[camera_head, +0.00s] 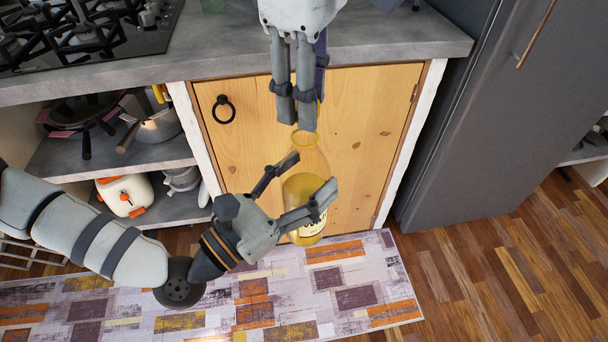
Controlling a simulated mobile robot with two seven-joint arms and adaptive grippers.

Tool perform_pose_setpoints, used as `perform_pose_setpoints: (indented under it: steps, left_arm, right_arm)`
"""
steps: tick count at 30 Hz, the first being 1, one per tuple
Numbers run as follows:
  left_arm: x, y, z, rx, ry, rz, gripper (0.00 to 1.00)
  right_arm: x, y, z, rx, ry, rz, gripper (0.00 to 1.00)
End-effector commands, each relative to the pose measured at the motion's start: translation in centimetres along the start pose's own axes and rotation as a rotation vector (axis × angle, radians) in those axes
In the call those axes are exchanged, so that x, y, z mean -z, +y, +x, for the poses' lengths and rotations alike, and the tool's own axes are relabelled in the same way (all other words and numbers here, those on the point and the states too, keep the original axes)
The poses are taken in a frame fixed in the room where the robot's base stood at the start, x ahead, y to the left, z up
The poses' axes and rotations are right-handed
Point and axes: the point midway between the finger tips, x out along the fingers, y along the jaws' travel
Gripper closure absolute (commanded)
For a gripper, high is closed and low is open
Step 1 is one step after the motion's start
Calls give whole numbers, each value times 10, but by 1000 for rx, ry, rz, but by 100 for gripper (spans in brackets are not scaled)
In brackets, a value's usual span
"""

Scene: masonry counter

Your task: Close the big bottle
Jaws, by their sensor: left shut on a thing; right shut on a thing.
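The big bottle (306,189) is yellowish and see-through, with a label low on its side. It is held in front of the wooden cabinet door, above the floor mat, roughly upright. My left gripper (312,174) is shut around the bottle's body from the left, one finger on each side. My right gripper (297,116) points down from above, right over the bottle's open-looking mouth. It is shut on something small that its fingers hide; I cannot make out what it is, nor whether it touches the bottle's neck.
The grey counter (400,34) with a gas stove (85,30) is behind, above the wooden door (362,130). Open shelves at left hold pots and a white toaster (126,194). A grey fridge (490,120) stands at right. A patterned mat (350,285) covers the floor below.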

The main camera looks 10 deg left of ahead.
Motion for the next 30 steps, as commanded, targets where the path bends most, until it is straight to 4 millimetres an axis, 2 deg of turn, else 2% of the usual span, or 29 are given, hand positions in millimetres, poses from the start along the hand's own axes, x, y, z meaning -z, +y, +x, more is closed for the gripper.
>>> perform_pose_setpoints:
  steps: [15,25,30]
  left_arm:
    - [-2,0,1,0,-5,1,91]
    - [-2,0,1,0,-4,1,91]
    - [-2,0,1,0,-5,1,91]
  right_arm:
    - [-1,-1,-1,-21,2,0,76]
    - [-1,-2,16,-21,1,-1,76]
    - [-1,-2,17,-21,2,-1,76]
